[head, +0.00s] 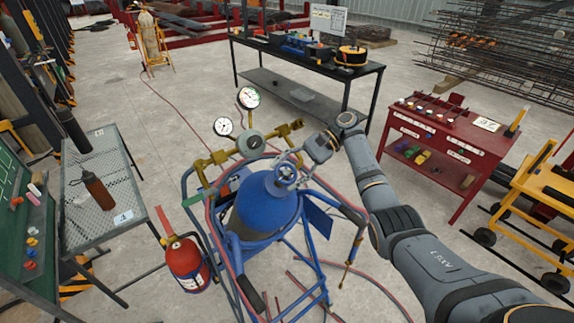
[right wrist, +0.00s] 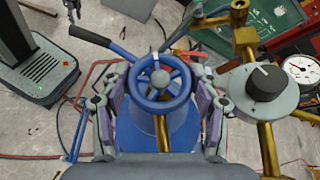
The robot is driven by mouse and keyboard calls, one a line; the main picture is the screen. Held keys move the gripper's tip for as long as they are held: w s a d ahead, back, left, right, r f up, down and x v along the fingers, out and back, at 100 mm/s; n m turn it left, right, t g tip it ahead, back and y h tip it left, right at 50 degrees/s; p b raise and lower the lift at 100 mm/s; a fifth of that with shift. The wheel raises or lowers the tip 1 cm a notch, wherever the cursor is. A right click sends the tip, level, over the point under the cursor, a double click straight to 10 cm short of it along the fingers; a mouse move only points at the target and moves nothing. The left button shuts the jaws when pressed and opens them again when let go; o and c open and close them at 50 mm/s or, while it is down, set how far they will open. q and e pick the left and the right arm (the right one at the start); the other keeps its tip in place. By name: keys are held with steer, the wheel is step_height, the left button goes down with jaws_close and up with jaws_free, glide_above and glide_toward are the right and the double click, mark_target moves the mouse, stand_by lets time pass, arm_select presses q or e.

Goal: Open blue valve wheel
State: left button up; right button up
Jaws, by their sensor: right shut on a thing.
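The blue valve wheel (right wrist: 160,82) sits on top of the blue gas cylinder (head: 264,204), which stands in a blue tube-frame cart. In the head view the wheel is small and partly covered by my right gripper (head: 287,170). In the right wrist view my right gripper (right wrist: 162,95) has one finger on each side of the wheel, and the purple-grey pads are shut on its rim. A white mark shows on the rim's far side. My left gripper is not in view.
A brass regulator (head: 216,160) with two gauges and a grey knob (right wrist: 266,84) stands close beside the wheel. A red fire extinguisher (head: 186,262) stands left of the cart. Red hoses surround the cart. A mesh table (head: 110,180) and a red table (head: 436,185) flank it.

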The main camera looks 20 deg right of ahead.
steer(key=r+n+g+p, duration=0.1)
steer(key=p, duration=0.2)
steer(key=shift+w+r+h, duration=0.15)
steer(key=shift+r+h, duration=0.05)
steer(key=shift+h, duration=0.2)
steer(key=shift+f+n+g+h, duration=0.4)
steer(key=shift+f+n, duration=0.05)
steer(key=shift+n, duration=0.05)
steer(key=shift+f+n+g+h+b, duration=0.2)
steer(key=shift+n+g+h+b, duration=0.1)
steer(key=shift+n, duration=0.1)
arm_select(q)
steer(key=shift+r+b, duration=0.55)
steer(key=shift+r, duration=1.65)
arm_select(e)
steer(key=shift+n+g+h, duration=0.3)
steer(key=shift+n+h, duration=0.1)
